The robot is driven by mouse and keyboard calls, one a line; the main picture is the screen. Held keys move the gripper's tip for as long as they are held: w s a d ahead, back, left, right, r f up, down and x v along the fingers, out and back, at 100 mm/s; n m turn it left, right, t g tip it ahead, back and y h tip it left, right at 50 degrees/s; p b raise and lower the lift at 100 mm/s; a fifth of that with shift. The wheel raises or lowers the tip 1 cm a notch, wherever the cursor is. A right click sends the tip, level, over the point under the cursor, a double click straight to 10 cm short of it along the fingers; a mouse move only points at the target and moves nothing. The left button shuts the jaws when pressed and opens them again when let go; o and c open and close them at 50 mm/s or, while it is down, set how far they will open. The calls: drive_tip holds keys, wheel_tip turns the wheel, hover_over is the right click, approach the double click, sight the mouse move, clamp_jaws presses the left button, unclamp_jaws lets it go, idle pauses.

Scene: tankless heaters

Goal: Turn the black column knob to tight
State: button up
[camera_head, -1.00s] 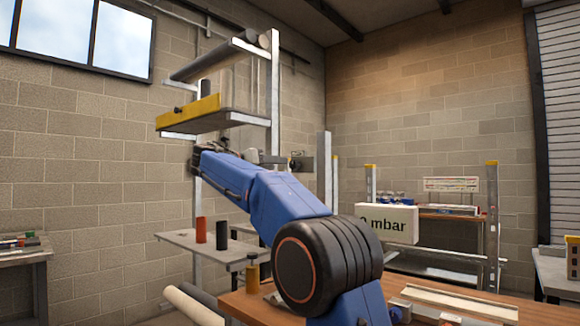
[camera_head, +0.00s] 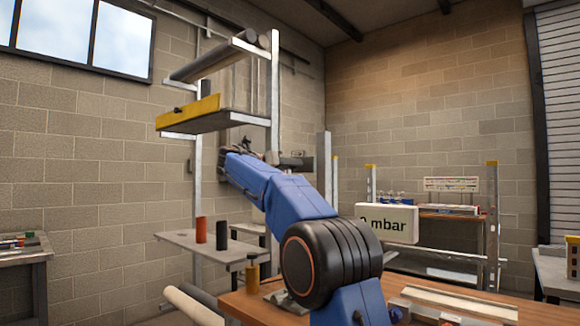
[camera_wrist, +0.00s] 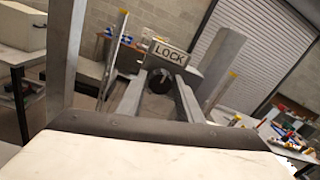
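The black column knob (camera_wrist: 160,81) is a round dark knob with a pale mark, ahead of my gripper in the wrist view. It is on a grey column, under a plate reading LOCK (camera_wrist: 170,52). My gripper (camera_wrist: 160,76) is open, with one grey finger seen at each side of the knob. I cannot tell whether the fingers touch it. In the head view my gripper (camera_head: 284,160) points right, towards the grey column (camera_head: 325,185), close to a dark part at its side. The knob is not clear there.
A shelf rack with a yellow-edged board (camera_head: 188,113) stands left of my gripper. A lower shelf (camera_head: 205,245) holds a red cylinder (camera_head: 201,230) and a black cylinder (camera_head: 222,235). A sign reading "0 mbar" (camera_head: 387,223) stands to the right. A wooden table (camera_head: 250,305) is in front.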

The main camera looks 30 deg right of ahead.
drive_tip(key=c, duration=0.6)
drive_tip(key=shift+m, duration=0.3)
drive_tip(key=m, duration=1)
drive_tip(key=m+t+y, duration=0.1)
drive_tip(key=m, duration=0.9)
drive_tip(key=shift+s+f, duration=0.15)
drive_tip(key=shift+s, duration=0.05)
drive_tip(key=shift+m, duration=0.3)
drive_tip(key=o, duration=1.1)
